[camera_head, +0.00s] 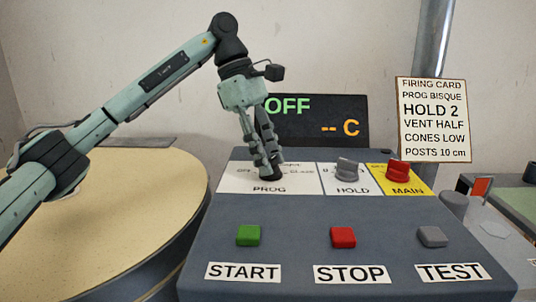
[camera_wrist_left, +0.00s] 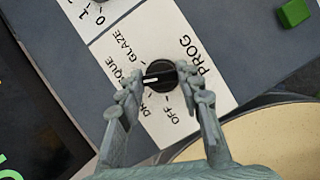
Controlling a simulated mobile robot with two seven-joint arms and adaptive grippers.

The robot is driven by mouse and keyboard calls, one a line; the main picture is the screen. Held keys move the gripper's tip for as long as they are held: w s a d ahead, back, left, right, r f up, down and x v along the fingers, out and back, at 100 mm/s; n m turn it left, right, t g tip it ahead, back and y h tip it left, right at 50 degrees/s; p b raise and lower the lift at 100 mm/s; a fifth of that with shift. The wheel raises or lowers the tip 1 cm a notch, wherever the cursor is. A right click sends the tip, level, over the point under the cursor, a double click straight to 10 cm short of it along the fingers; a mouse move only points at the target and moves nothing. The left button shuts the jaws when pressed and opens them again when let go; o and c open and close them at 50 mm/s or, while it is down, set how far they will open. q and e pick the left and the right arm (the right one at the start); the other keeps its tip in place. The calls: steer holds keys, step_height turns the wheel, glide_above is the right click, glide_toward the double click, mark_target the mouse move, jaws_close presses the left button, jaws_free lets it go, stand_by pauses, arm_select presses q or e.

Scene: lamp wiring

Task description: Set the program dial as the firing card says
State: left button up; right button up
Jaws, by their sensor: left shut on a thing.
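The firing card (camera_head: 432,118) on the right reads PROG BISQUE, HOLD 2, VENT HALF, CONES LOW, POSTS 10 cm. My left gripper (camera_head: 268,172) points down at the PROG plate, its fingers shut on the program dial. In the wrist view my left gripper (camera_wrist_left: 163,80) has a finger on either side of the black program dial (camera_wrist_left: 162,72). The dial's white mark points left in that view, toward the label ending in QUE, partly hidden by a finger. OFF, DR and GLAZE labels also show around the dial. My right gripper is out of view.
The display (camera_head: 318,120) reads OFF and -- C. The grey HOLD knob (camera_head: 346,167) and red MAIN knob (camera_head: 397,171) stand right of the dial. Green START (camera_head: 248,236), red STOP (camera_head: 343,238) and grey TEST (camera_head: 432,237) buttons are in front. A round pale surface (camera_head: 110,225) lies left.

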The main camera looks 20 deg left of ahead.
arm_select(q)
steer(key=o, duration=1.2)
steer(key=shift+c, duration=0.2)
steer(key=v, duration=1.2)
